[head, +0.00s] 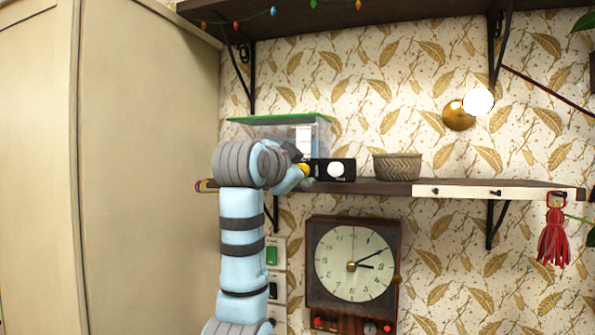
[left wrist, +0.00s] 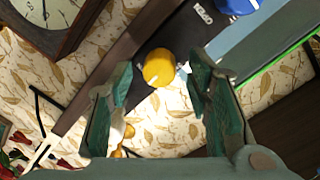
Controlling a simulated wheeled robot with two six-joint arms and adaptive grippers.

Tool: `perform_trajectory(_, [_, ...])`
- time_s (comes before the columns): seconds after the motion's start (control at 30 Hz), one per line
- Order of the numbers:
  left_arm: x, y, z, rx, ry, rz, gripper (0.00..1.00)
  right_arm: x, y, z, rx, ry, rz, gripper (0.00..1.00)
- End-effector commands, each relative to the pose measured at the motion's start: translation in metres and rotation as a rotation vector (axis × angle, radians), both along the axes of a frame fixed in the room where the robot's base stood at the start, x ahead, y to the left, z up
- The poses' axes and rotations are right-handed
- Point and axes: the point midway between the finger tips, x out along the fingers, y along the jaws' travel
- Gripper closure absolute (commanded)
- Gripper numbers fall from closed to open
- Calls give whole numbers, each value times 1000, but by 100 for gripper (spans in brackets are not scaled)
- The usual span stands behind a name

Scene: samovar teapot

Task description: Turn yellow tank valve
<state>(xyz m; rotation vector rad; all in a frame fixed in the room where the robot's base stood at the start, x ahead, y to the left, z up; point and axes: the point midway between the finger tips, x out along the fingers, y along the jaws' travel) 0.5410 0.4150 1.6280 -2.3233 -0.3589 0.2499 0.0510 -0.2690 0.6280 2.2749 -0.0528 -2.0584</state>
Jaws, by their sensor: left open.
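The yellow valve (left wrist: 158,68) is a round knob on a dark panel (left wrist: 195,28). In the left wrist view it lies between the two fingertips of my left gripper (left wrist: 160,80), with a visible gap on each side; I cannot tell how far beyond the tips it is. In the head view, the yellow valve (head: 304,170) shows beside my left gripper (head: 297,166), whose hand and wrist partly hide it. Behind is a clear tank (head: 275,130) with a green rim on the shelf. A blue knob (left wrist: 236,5) shows at the wrist view's top edge. My right gripper is not in view.
A black box with a white disc (head: 319,168) and a woven basket (head: 397,167) stand on the shelf (head: 385,188), right of my gripper. A clock (head: 352,262) hangs below. An upper shelf (head: 350,17) is overhead; a cabinet (head: 145,150) is at left.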

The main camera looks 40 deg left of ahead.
Motion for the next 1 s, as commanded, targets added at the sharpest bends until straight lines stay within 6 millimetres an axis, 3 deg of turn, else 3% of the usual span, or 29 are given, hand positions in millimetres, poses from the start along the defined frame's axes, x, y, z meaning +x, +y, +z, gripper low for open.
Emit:
perform_trajectory(0.3, [-57, -20, 6, 2, -5, 0, 55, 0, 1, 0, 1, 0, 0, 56])
perform_trajectory(0.4, [-67, -23, 6, 1, -3, 0, 55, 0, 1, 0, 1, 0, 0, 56])
perform_trajectory(0.9, [-69, -24, 5, 0, -1, 0, 55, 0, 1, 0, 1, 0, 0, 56])
perform_trajectory(1.0, [-62, -26, -5, -3, 13, -2, 55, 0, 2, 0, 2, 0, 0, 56])
